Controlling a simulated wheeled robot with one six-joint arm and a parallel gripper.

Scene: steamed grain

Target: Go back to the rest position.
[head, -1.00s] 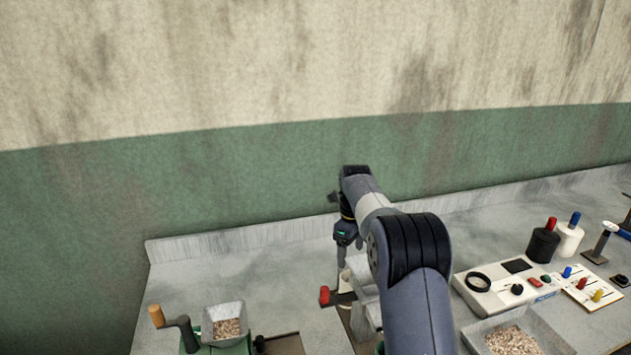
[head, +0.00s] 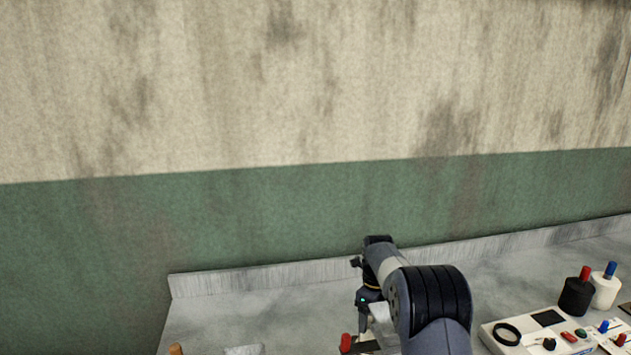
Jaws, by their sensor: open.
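My arm reaches up from the bottom of the head view, right of the middle, and bends down toward the bench. My gripper (head: 364,322) hangs at the end of the wrist, seen small and partly hidden by pale parts and my own arm. It is open. No held thing shows in it. A red-topped handle (head: 346,343) stands just left of and below it; I cannot tell whether they touch.
The grey bench (head: 240,310) has bare room at its back left, up to a low back ledge (head: 260,276). A control box (head: 535,335), a black bottle (head: 577,296) and a white bottle (head: 606,290) stand at the right. A wall closes the back.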

